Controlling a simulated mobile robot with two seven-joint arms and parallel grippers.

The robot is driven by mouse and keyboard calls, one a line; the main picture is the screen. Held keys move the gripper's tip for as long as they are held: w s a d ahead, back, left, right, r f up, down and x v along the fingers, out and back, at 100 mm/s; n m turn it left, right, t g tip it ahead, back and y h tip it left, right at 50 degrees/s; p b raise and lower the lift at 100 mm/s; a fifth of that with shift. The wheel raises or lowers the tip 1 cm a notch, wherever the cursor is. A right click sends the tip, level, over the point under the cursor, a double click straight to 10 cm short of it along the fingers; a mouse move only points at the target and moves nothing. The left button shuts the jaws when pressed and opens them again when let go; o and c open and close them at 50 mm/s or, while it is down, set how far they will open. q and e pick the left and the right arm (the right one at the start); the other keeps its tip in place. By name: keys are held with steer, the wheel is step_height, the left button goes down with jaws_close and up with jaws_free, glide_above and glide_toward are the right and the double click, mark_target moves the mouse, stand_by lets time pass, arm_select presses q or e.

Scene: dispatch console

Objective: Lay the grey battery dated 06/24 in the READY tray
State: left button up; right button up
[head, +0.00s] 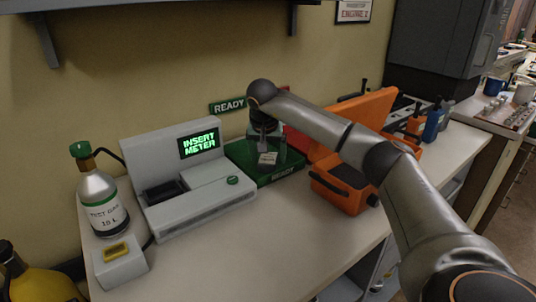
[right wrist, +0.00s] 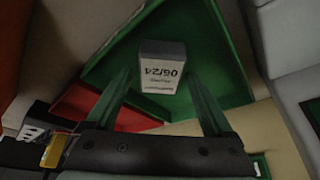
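The grey battery (right wrist: 161,68) has a white label reading 06/24, upside down in the right wrist view. In the head view the battery (head: 268,158) is at the green READY tray (head: 258,181), below my right gripper. The tray's green floor and rim (right wrist: 222,50) surround the battery in the right wrist view. My right gripper (right wrist: 158,76) is open, its two fingers spread with a gap on each side of the battery. Whether the battery rests fully on the tray floor is hard to tell. My left gripper is out of view.
A grey test station (head: 187,190) showing INSERT METER stands left of the tray, beside a gas cylinder (head: 100,203). A red tray (head: 297,140) is behind right, and an open orange case (head: 343,187) is close on the right. The front of the bench is clear.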

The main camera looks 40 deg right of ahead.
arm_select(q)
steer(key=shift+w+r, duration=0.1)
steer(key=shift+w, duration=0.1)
arm_select(e)
steer(key=shift+o, duration=0.2)
steer(key=shift+r, duration=0.2)
arm_select(q)
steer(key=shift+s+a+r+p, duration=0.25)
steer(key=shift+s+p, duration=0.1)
steer(key=shift+p, duration=0.4)
arm_select(e)
steer(key=v, duration=1.2)
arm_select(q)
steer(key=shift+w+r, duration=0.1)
